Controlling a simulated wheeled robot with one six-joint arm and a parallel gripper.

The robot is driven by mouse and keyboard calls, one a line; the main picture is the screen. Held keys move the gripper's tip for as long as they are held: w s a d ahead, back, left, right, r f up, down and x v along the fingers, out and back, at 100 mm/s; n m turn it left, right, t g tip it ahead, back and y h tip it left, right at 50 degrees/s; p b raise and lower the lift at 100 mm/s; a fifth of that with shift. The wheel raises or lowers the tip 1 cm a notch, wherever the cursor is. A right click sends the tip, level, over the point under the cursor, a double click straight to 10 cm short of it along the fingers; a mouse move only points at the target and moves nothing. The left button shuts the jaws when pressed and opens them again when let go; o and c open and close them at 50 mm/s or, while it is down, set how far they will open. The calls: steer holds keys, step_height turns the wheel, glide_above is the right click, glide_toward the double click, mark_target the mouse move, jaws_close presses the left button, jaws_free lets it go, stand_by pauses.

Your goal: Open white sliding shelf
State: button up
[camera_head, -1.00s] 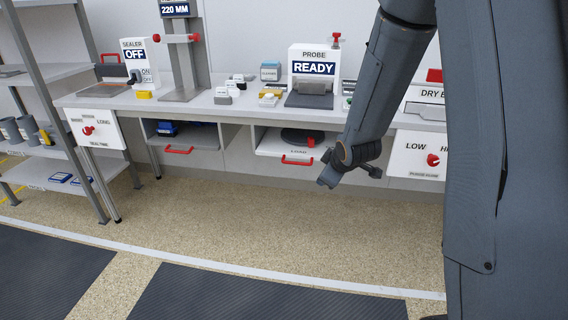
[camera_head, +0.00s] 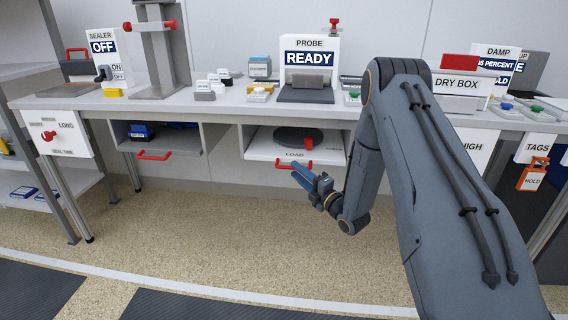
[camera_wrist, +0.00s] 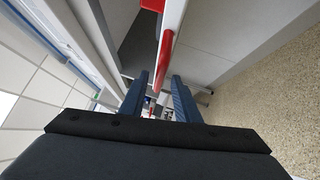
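The white sliding shelf (camera_head: 262,150), marked LOAD, sits in its bay under the bench in the head view. A dark round plate (camera_head: 290,138) with a red knob rests on it. Its red bar handle (camera_head: 294,164) is on the front edge. My gripper (camera_head: 303,174) is just below and in front of this handle. In the wrist view my gripper (camera_wrist: 160,88) is open, with its two blue fingers apart and nothing held. The red handle (camera_wrist: 164,52) runs ahead of the fingertips, in line with the gap, with the white shelf edge (camera_wrist: 173,14) beyond.
A second bay to the left has its own red handle (camera_head: 154,156) and a blue item (camera_head: 141,131) inside. The bench top (camera_head: 215,105) carries the PROBE box (camera_head: 309,55), DRY BOX (camera_head: 457,84) and small items. The speckled floor (camera_head: 200,225) in front is clear.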

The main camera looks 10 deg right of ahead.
steer(key=x, duration=0.7)
steer(key=shift+a+b, duration=0.3)
steer(key=shift+a, duration=0.1)
steer(key=shift+r, duration=0.1)
jaws_close()
